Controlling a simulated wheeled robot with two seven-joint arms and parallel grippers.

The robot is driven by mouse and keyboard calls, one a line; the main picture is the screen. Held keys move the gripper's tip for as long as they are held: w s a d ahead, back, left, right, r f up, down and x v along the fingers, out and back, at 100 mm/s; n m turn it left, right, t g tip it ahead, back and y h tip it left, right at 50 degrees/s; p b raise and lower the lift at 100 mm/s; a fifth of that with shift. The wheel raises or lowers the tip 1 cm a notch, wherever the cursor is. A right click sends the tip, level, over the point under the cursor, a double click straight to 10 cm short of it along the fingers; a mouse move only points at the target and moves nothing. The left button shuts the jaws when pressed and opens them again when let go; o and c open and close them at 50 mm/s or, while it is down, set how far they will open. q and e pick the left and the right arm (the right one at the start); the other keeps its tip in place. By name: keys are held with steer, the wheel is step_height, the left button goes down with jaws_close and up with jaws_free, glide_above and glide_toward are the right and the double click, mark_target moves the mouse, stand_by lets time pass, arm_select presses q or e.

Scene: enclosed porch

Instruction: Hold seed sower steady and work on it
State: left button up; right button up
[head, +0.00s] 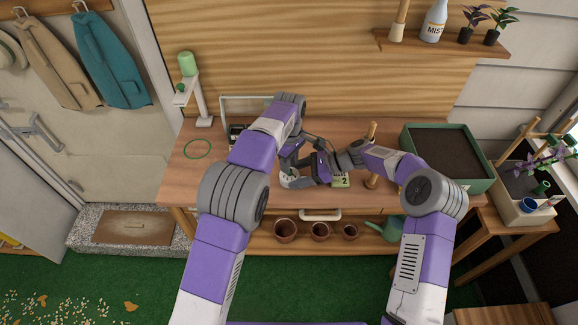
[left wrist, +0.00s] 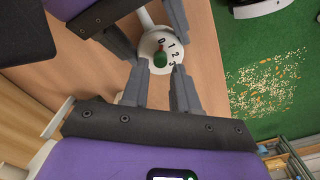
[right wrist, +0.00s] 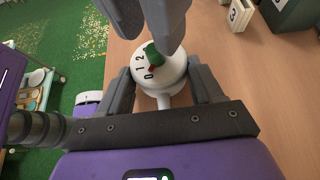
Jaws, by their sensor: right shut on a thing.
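The seed sower (right wrist: 171,64) is a white round head with a dial of numbers, a green knob (right wrist: 153,51) and a red pointer near 0. Its white handle runs back between my right fingers. My right gripper (right wrist: 160,82) is shut on the sower, one finger on each side. In the left wrist view the sower (left wrist: 148,48) lies just beyond my left fingertips. My left gripper (left wrist: 159,72) is open, its fingers apart close to the green knob. I cannot tell whether they touch it. In the head view the sower (head: 288,181) is partly hidden by my grippers.
The wooden bench (head: 185,170) has a green ring (head: 197,149) on its left. A green soil tray (head: 408,153) stands at the right. Pots (head: 285,230) sit on the lower shelf.

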arm_select(q)
steer(key=shift+f, duration=1.2)
jaws_close()
